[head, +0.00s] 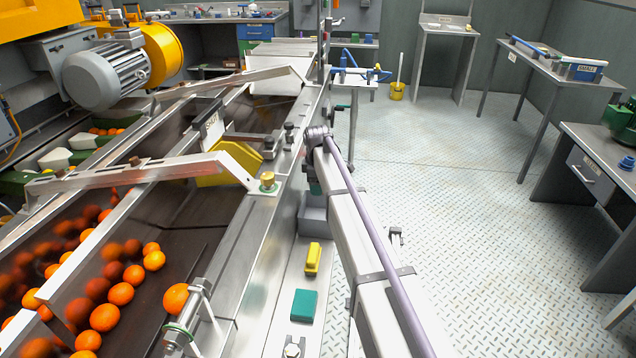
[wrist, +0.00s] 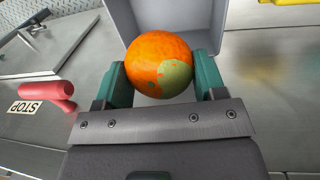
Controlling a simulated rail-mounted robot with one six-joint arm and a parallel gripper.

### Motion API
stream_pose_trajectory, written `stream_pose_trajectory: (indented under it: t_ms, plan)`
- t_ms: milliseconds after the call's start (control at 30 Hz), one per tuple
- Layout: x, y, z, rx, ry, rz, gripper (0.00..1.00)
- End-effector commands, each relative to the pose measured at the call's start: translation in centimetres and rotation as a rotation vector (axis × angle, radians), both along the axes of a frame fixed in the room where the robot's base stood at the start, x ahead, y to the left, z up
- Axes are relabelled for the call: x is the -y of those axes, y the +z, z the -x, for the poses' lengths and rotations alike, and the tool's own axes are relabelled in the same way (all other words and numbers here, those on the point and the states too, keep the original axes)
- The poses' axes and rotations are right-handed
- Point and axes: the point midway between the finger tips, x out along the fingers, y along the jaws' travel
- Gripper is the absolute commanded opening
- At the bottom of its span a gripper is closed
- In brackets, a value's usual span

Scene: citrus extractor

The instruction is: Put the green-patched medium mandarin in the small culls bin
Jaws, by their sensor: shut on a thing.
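My gripper (wrist: 160,76) is shut on the green-patched mandarin (wrist: 150,62), with a teal finger on each side. The fruit is orange with a dull green patch facing the wrist camera. A grey open-topped bin (wrist: 215,22) is just beyond the fruit in the wrist view, its inside partly hidden by it. In the head view a grey bin (head: 313,222) stands on the ledge below the end of my arm; the mandarin is hidden there. No culls label is readable.
A red-handled part by a STOP label (wrist: 33,107) is left of my gripper. A yellow block (head: 312,259) and a teal block (head: 303,305) lie on the ledge. The conveyor (head: 150,270) with several oranges is left; open floor (head: 470,220) is right.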

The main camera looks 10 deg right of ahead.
Motion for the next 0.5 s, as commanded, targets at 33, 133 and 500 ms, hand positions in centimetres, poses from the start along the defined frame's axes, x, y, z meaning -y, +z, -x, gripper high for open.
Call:
stream_pose_trajectory:
  t_ms: [33,133,500]
  plan:
    - [0.0,-1.5,0.0,0.0,0.0,0.0,0.39]
    - [0.0,-3.3,0.0,0.0,0.0,0.0,0.39]
    - [0.0,-9.4,0.0,0.0,0.0,0.0,0.39]
